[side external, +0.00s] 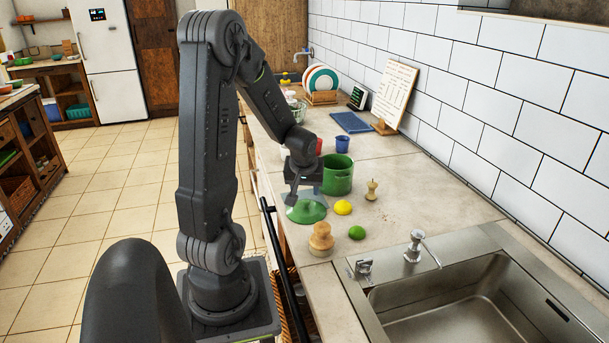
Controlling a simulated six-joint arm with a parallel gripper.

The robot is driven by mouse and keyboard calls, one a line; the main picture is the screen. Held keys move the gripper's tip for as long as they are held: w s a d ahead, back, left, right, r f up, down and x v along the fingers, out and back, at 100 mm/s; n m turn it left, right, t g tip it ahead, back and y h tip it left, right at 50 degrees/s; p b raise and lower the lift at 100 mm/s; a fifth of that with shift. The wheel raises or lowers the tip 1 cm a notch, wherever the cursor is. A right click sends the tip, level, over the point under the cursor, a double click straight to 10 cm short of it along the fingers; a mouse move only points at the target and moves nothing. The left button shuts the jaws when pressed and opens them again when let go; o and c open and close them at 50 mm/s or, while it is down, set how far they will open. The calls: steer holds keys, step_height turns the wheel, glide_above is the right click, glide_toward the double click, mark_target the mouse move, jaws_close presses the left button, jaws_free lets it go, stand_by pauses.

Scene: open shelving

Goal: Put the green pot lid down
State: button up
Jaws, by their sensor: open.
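The green pot lid (306,212) rests on the counter near its front edge, just in front of the green pot (338,176). It looks flat, with part of its top hidden by my gripper. My gripper (293,197) points down right above the lid's left part, with its jaws open. I cannot tell whether the fingers still touch the lid. The green pot stands upright behind the lid, partly covered by my wrist.
A yellow lemon (343,207), a green lime (356,232), a wooden mill (321,239) and a small wooden piece (371,190) stand close to the lid. The sink (480,300) is at the lower right. A blue cup (342,144) and dish rack (322,97) are farther back.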

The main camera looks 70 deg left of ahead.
steer(key=w+d+r+m+t+h, duration=0.1)
steer(key=d+r+m, duration=0.4)
steer(key=d, duration=0.4)
steer(key=w+d+r+m+t, duration=0.1)
steer(key=d+r+m+t, duration=0.1)
steer(key=d+r, duration=0.7)
steer(key=s+d+r+m+h, duration=0.1)
steer(key=s+d+m, duration=0.1)
steer(key=d, duration=0.4)
steer(key=s+d+r+m+t+h, duration=0.1)
steer(key=s+d+m+h, duration=0.1)
steer(key=d, duration=0.4)
steer(key=s+m, duration=0.1)
steer(key=m, duration=0.1)
steer(key=shift+s+d+m, duration=0.15)
steer(key=shift+d+m, duration=0.15)
steer(key=shift+d, duration=0.1)
